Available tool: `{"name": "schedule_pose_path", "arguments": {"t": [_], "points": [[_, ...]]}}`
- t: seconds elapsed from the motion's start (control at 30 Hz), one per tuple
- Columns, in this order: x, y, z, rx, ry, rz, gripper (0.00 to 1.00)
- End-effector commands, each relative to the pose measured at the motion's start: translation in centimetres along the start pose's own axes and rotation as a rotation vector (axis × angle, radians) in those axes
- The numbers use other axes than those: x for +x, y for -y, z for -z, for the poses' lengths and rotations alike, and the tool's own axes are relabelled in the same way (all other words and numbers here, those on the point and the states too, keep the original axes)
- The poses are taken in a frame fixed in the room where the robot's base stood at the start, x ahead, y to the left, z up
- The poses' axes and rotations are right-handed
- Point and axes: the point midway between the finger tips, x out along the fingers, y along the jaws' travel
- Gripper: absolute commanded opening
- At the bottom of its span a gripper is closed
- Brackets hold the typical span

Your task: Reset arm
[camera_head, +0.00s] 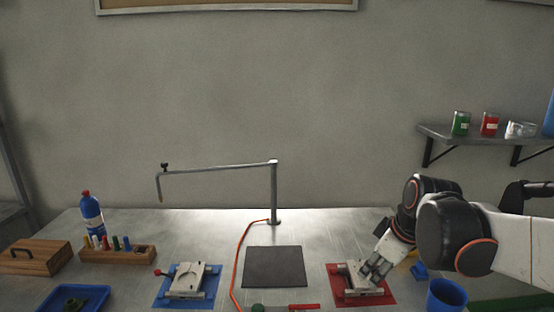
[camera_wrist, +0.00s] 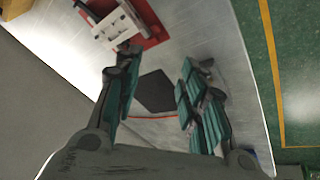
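My gripper (camera_head: 375,268) is at the right of the table in the head view, in front of or just above the grey metal fixture (camera_head: 350,282) on the red mat (camera_head: 384,298). The head view does not show whether they touch. In the wrist view my gripper (camera_wrist: 166,60) has its two teal-padded fingers spread wide, with nothing between them. The fixture (camera_wrist: 112,24) on the red mat (camera_wrist: 150,20) shows there beyond the left finger. The rest of my arm reaches in from the right.
A dark square mat (camera_head: 273,267) lies mid-table beside an orange cable and a thin stand (camera_head: 273,195). A second fixture (camera_head: 187,280) sits on a blue mat (camera_head: 160,300). A blue cup (camera_head: 446,297) stands close under my arm. A wall shelf (camera_head: 480,136) holds jars.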

Motion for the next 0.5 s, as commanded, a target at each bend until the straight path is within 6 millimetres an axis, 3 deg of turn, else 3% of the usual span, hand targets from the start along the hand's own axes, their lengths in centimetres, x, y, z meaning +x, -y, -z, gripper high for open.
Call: {"name": "schedule_pose_path", "arguments": {"t": [0.3, 0.5], "points": [[-3.6, 5.9, -4.8, 0.301, -0.011, -0.172, 0.38], [-5.3, 9.6, -6.7, 0.520, -0.095, -0.196, 0.38]]}}
